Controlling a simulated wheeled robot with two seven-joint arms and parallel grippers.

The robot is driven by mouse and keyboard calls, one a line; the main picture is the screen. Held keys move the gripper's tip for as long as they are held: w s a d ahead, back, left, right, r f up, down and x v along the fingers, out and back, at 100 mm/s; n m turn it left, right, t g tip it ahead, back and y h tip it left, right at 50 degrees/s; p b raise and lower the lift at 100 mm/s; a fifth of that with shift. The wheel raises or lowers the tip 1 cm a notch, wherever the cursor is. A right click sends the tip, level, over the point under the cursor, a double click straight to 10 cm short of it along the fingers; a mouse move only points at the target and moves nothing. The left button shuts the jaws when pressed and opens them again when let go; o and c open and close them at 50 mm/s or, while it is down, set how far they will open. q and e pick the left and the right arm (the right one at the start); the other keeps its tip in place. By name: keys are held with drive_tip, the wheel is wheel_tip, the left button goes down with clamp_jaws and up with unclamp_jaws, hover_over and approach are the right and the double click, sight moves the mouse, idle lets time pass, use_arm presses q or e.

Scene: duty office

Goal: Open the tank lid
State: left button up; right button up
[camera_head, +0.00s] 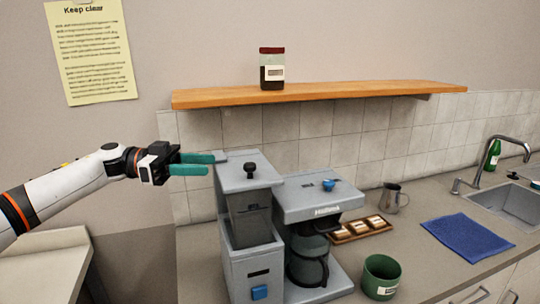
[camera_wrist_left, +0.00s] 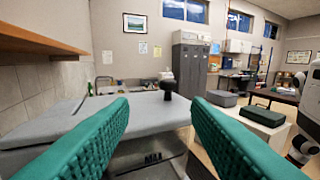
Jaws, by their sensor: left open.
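A grey coffee machine (camera_head: 252,268) stands on the counter, with a dark water tank (camera_head: 250,222) in its left column. The flat grey tank lid (camera_head: 240,180) lies on top, with a black knob (camera_head: 249,170) standing up from it. The lid (camera_wrist_left: 80,118) and its knob (camera_wrist_left: 168,88) also show in the left wrist view, the knob between the fingers and beyond them. My left gripper (camera_head: 211,164) is open and empty, its green fingers pointing right at the lid's left edge, short of the knob. My right gripper is out of view.
A blue knob (camera_head: 328,185) tops the brewing side, above a glass carafe (camera_head: 307,262). A wooden shelf (camera_head: 330,91) with a jar (camera_head: 272,70) overhangs behind.

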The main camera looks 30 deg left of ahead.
sight(249, 164)
use_arm(q)
drive_tip(key=d+p, duration=0.1)
drive_tip(key=d+r, duration=0.1)
drive_tip(key=d, duration=0.1)
drive_tip(key=d+p, duration=0.1)
drive_tip(key=d, duration=0.1)
drive_tip(key=shift+w+d+r+p, duration=0.15)
drive_tip(key=shift+w+r+p, duration=0.1)
drive_tip(key=shift+w+p, duration=0.1)
drive_tip(key=x, duration=0.1)
drive_tip(key=p+x, duration=0.1)
drive_tip(key=x, duration=0.1)
drive_tip(key=shift+w+d+f, duration=0.1)
drive_tip(key=shift+w+f, duration=0.1)
drive_tip(key=shift+w, duration=0.2)
drive_tip(key=shift+p+x, duration=0.35)
drive_tip(key=shift+x, duration=0.8)
drive_tip(key=shift+w+d+f, duration=0.1)
drive_tip(key=shift+f, duration=0.1)
drive_tip(key=shift+c, duration=0.2)
clamp_jaws()
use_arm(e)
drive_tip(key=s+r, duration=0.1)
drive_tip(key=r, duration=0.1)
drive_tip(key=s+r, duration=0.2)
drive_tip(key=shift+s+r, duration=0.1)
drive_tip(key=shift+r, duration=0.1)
